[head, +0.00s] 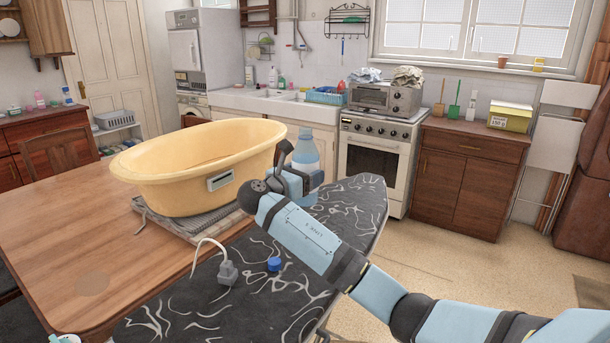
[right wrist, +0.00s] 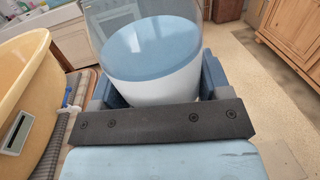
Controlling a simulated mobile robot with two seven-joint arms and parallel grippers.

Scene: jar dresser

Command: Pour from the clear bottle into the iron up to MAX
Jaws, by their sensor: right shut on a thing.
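The clear bottle (head: 306,153) looks upright above the dark patterned ironing board (head: 345,208). My right gripper (head: 298,182) is shut around its lower body. In the right wrist view the bottle (right wrist: 150,45) fills the space between the fingers, and a bluish level shows inside it. A blue cap (head: 274,264) lies on the board beside a grey plug (head: 228,272) with a white cord. I cannot make out the iron or its MAX mark.
A yellow tub (head: 190,160) stands on a grey folded thing at the table's edge, left of the bottle and close to my right gripper. The wooden table (head: 60,225) is largely bare. A small white and teal thing (head: 65,340) is cut off at the bottom left.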

